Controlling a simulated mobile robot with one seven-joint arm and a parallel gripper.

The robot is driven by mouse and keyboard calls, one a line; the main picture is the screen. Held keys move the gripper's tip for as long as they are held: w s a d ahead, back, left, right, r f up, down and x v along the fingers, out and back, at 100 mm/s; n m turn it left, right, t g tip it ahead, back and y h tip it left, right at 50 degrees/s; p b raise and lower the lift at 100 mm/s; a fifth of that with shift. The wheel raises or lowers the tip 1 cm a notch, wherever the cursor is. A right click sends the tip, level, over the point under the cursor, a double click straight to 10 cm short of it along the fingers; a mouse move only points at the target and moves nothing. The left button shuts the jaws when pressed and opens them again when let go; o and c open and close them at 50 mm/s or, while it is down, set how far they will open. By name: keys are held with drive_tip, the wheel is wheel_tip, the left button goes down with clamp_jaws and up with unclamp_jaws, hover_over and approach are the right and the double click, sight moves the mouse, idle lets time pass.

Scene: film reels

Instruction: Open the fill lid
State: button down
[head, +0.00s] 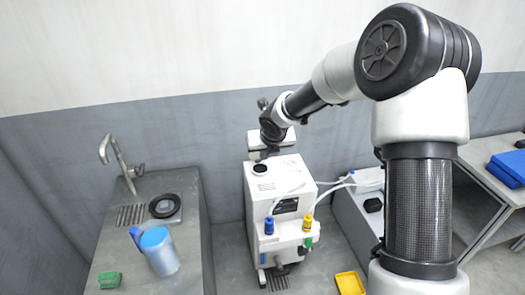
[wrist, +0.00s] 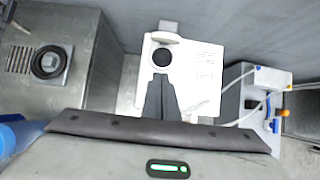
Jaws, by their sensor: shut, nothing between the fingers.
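The white machine (head: 277,188) stands in the middle of the head view, and its top shows in the wrist view (wrist: 207,75). A dark round fill opening (head: 259,169) is uncovered on its top; it also shows in the wrist view (wrist: 162,58). A pale flap (wrist: 166,39), which looks like the fill lid, is at the far edge of the opening in the wrist view; its exact angle is hard to tell. My gripper (wrist: 160,77) is shut and empty, its dark fingertips close to the near edge of the opening. I cannot tell whether they touch the machine.
A counter on the left holds a faucet (head: 113,155), a black ring (head: 164,206), a blue-lidded jug (head: 160,252) and a green sponge (head: 109,280). Blue (head: 269,226) and yellow (head: 307,223) fittings with hoses are on the machine's front. A yellow tray (head: 350,284) lies at lower right.

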drive_tip(key=b, duration=0.1)
hover_over(261, 180)
wheel_tip(261, 180, down, 8)
drive_tip(key=shift+d+f, duration=0.1)
drive_tip(key=shift+f, duration=0.1)
drive_tip(key=w, duration=0.1)
drive_tip(key=w+r+p, duration=0.1)
drive_tip(key=shift+w+a, duration=0.2)
drive_tip(key=shift+w, duration=0.1)
drive_tip(key=shift+w+a+r, duration=0.15)
drive_tip(key=shift+w+r, duration=0.05)
drive_tip(key=shift+w, duration=0.5)
drive_tip(key=shift+a, duration=0.1)
